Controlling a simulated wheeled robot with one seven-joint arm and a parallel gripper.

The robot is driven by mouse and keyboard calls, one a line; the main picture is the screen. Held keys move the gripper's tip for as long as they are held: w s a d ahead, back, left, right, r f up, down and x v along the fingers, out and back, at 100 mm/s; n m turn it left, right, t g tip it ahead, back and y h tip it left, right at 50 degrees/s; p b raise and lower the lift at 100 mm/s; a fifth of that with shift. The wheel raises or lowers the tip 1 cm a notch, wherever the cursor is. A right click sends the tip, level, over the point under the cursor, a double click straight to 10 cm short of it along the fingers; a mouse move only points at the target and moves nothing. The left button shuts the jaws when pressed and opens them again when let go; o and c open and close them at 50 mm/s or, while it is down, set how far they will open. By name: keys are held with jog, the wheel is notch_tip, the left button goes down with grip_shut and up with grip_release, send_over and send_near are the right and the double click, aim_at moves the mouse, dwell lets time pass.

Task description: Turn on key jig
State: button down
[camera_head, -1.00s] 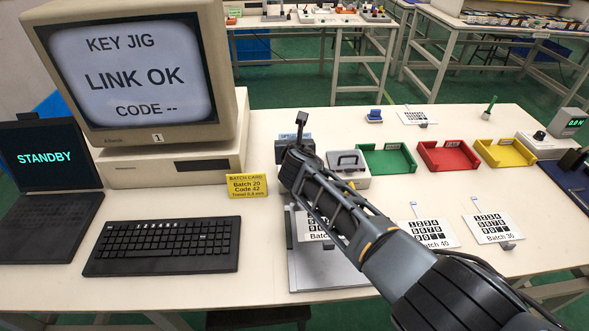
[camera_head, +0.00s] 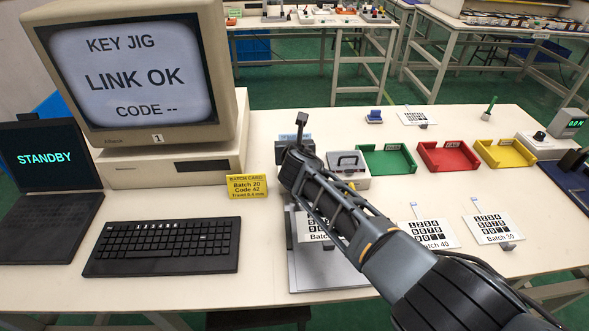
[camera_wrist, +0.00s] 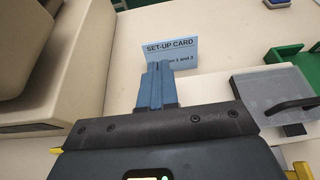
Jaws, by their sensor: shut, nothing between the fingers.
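The monitor (camera_head: 135,72) at the left reads KEY JIG, LINK OK, CODE --. A grey plate (camera_head: 325,273), possibly part of the key jig, lies at the front of the table. A keypad film (camera_head: 309,229) marked Batch is on it, partly hidden by my arm. No switch is clearly visible on it. My gripper (camera_wrist: 157,84) is shut and empty, its blue fingers in front of a blue set-up card (camera_wrist: 172,50) in the wrist view. In the head view my arm hides the fingertips. A grey lidded box with a handle (camera_head: 348,163) stands to the right.
A laptop (camera_head: 48,158) reading STANDBY and a keyboard (camera_head: 163,246) are at the left. A yellow batch card (camera_head: 246,187) stands by the monitor. Green (camera_head: 386,160), red (camera_head: 447,156) and yellow (camera_head: 505,153) trays line the right. Keypad films (camera_head: 430,233) lie before them.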

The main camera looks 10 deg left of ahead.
jog(key=shift+r, duration=0.1)
jog(key=shift+r+p, duration=0.75)
jog(key=shift+p, duration=0.15)
jog(key=shift+s, duration=0.1)
